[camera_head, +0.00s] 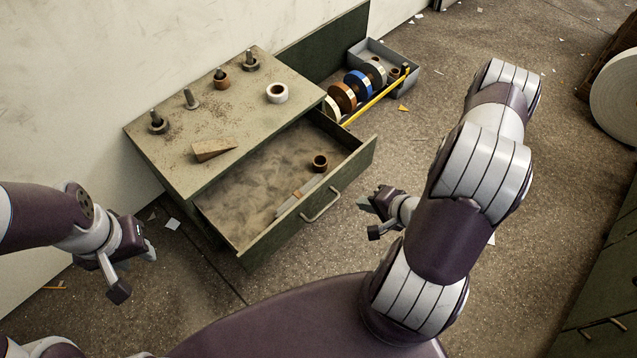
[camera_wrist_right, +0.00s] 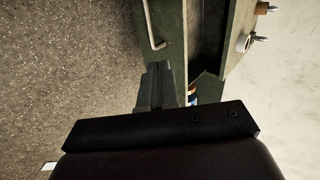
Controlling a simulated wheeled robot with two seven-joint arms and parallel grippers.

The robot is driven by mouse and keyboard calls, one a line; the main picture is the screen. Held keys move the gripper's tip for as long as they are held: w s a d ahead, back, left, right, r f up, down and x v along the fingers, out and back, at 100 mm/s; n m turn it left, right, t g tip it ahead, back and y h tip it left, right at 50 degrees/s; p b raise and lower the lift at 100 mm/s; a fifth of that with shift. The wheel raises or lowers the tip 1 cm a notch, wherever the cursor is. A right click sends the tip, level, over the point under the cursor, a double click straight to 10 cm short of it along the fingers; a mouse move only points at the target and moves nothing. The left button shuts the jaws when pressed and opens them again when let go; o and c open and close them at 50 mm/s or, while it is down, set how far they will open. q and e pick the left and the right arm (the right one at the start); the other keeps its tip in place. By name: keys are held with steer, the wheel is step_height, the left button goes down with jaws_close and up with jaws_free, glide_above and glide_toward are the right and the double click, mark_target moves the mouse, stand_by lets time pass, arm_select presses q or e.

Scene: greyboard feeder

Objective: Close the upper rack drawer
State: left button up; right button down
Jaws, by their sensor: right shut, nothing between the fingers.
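The upper rack drawer (camera_head: 270,190) is pulled well out of the grey-green rack (camera_head: 190,150) in the head view. Its front carries a metal bar handle (camera_head: 322,207). A brown ring (camera_head: 320,163) and a flat strip (camera_head: 297,197) lie inside it. My right gripper (camera_head: 372,214) is to the right of the drawer front, apart from it in the head view. In the right wrist view its fingers (camera_wrist_right: 155,84) are together and empty, with the handle (camera_wrist_right: 152,28) beyond them. My left gripper (camera_head: 134,272) is open and empty, left of the drawer.
On the rack top stand several bolts (camera_head: 190,99), a white tape roll (camera_head: 277,92) and a wooden wedge (camera_head: 214,149). A grey bin (camera_head: 402,72) and tape rolls (camera_head: 341,97) sit behind the drawer. A green cabinet (camera_head: 605,285) stands at right. Open floor lies between.

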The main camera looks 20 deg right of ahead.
steer(key=b, duration=0.7)
glide_toward(324, 187)
steer(key=x, duration=0.5)
steer(key=shift+f, duration=0.4)
steer(key=shift+w+a+r+m, duration=0.1)
steer(key=shift+w+a+m, duration=0.1)
steer(key=shift+w+m, duration=0.1)
